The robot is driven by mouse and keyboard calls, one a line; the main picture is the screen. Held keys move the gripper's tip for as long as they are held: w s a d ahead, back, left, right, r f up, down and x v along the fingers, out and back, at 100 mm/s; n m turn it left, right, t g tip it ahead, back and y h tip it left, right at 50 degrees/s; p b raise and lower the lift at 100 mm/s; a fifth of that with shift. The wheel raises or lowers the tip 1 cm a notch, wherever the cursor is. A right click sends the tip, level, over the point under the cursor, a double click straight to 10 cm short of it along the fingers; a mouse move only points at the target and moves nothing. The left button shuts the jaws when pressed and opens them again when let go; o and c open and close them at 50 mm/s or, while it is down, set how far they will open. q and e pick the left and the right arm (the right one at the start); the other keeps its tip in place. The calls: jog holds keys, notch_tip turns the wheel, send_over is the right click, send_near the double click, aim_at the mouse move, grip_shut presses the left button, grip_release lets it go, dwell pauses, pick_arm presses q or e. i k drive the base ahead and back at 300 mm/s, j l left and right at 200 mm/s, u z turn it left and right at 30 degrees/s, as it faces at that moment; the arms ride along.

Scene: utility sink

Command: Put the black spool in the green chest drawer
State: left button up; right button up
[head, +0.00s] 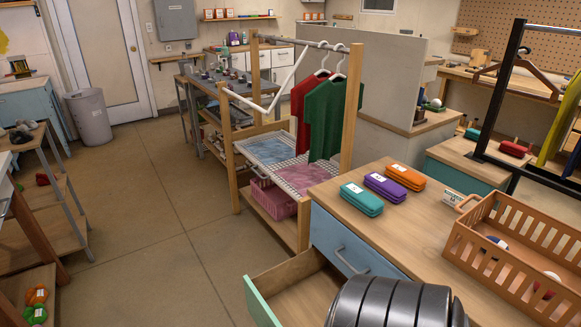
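The green-fronted drawer (262,303) of the wooden-topped chest is pulled open at the bottom of the head view. The visible part of its wooden inside (300,296) looks empty. A large dark ribbed round form hides its right part; I cannot tell whether this form belongs to my own arm. I cannot clearly identify the black spool. A small dark object (19,68) stands on the blue cabinet at the far left, too small to name. Neither of my grippers can be made out in view.
The chest top (400,225) holds teal (361,199), purple (385,187) and orange (406,177) cases and an orange slatted crate (515,262). A closed blue drawer (345,250) sits above the open one. A clothes rack (236,150) stands behind. The floor (150,215) at left is clear.

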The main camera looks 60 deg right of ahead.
aim_at(309, 303)
jog(key=z, duration=2.15)
jog(key=i+j+z, duration=0.1)
jog(key=z, duration=0.35)
jog(key=i+j+z, duration=0.1)
jog(key=z, duration=0.35)
jog(key=j+z, duration=0.5)
jog(key=z, duration=0.35)
jog(key=j+z, duration=0.25)
jog(key=z, duration=0.2)
jog(key=k+j+z, duration=0.1)
jog(key=j+z, duration=0.15)
jog(key=j, duration=0.15)
jog(key=k+j+z, duration=0.1)
jog(key=j+z, duration=0.15)
jog(key=j, duration=0.15)
jog(key=k+j+z, duration=0.35)
jog(key=j+z, duration=0.15)
jog(key=j, duration=0.2)
jog(key=k+j+z, duration=0.25)
jog(key=i+j, duration=0.05)
